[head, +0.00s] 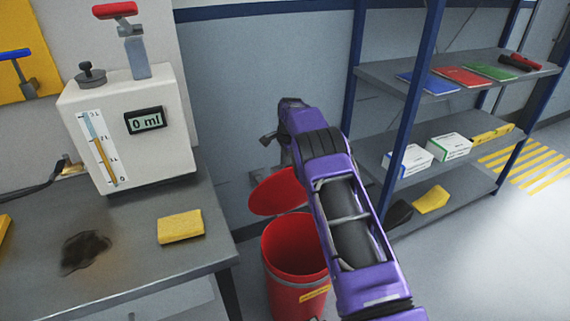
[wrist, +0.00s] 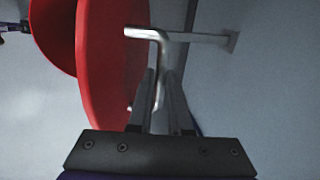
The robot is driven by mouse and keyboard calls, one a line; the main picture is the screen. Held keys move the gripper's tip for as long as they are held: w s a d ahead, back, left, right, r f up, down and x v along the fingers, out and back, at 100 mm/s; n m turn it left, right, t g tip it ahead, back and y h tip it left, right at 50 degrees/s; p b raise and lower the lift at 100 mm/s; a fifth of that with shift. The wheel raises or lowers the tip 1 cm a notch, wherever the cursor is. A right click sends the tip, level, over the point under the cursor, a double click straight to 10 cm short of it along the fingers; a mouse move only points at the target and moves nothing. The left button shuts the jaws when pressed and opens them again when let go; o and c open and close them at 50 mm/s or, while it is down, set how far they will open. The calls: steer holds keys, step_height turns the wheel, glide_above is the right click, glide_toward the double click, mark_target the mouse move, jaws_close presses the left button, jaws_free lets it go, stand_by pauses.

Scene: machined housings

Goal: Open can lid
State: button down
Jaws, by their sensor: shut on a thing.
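A red can (head: 290,258) stands on the floor between the workbench and the shelf. Its red lid (head: 277,190) is tilted up at the back, and the can's dark inside shows. The lid also shows in the wrist view (wrist: 112,70), with a metal bar handle (wrist: 160,60) beside it. My gripper (wrist: 160,105) is shut on the handle, whose lower part lies between the fingers. In the head view my purple arm reaches over the can's right side. There the fingertips are hidden behind the arm.
A workbench (head: 120,300) with a dispenser (head: 130,130) reading 0 ml, a yellow sponge (head: 180,226) and a dark stain (head: 86,251) is at left. A blue-framed shelf (head: 375,75) with boxes and folders stands close on the right. Floor is open beyond it.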

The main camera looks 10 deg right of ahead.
steer(key=shift+s+f, duration=0.2)
steer(key=shift+f, duration=0.15)
steer(key=c, duration=1.1)
jaws_free()
steer(key=shift+a, duration=0.1)
steer(key=shift+o, duration=1.2)
steer(key=shift+w, duration=0.1)
steer(key=shift+r, duration=0.1)
steer(key=shift+w+r, duration=0.1)
steer(key=shift+r, duration=0.05)
steer(key=shift+r, duration=0.2)
steer(key=s+r, duration=0.1)
steer(key=r, duration=0.4)
steer(key=s+r+p, duration=0.1)
steer(key=r, duration=0.5)
steer(key=s+d+r+p, duration=0.1)
steer(key=r, duration=0.4)
steer(key=shift+s+r, duration=0.15)
steer(key=shift+r, duration=0.1)
